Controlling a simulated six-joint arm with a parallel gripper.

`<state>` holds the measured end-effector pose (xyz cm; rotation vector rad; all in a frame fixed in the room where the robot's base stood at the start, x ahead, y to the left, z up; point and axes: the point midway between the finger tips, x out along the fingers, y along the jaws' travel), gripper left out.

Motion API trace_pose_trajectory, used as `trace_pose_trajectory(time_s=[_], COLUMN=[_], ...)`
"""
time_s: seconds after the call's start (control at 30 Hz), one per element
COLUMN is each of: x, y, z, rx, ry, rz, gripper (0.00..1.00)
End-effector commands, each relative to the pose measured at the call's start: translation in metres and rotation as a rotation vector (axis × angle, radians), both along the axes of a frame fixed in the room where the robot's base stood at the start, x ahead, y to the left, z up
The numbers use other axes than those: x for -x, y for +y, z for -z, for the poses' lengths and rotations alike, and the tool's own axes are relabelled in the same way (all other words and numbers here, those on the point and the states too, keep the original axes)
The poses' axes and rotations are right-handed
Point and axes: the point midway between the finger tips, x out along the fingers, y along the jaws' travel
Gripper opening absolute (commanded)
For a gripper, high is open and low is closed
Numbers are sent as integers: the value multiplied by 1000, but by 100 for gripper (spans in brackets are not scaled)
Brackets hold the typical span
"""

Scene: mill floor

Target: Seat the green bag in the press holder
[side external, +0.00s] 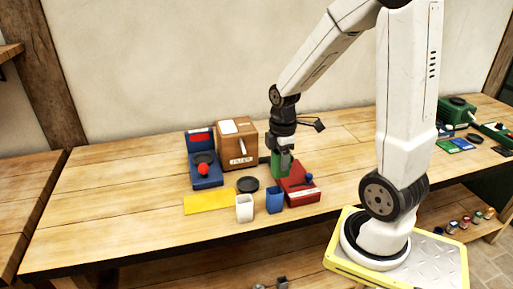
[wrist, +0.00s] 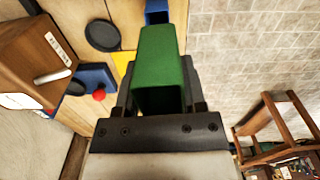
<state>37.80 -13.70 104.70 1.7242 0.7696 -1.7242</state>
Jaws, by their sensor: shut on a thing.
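My gripper (side external: 281,152) is shut on the green bag (side external: 281,165). In the wrist view the bag (wrist: 160,55) fills the space between the fingers and points away from the camera. In the side view the bag hangs by the upper left of a red device (side external: 303,195) with a blue knob; I cannot tell whether they touch. A blue device (side external: 207,183) with a red ball and a dark round part stands further left; it also shows in the wrist view (wrist: 97,75). I cannot tell for sure which device is the press holder.
A yellow mat (side external: 208,203), black round dish (side external: 247,184), white container (side external: 244,208) and blue container (side external: 274,201) are near the front. Green equipment (side external: 457,110) is at the far right. The table's left end is clear.

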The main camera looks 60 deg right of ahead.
Motion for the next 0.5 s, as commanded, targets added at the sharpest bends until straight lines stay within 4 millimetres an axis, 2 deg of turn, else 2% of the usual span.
trace_pose_trajectory(time_s=[0.5], x=[-1], y=[0], z=[-47], rx=[1], ry=[-3], rz=[0], gripper=[0])
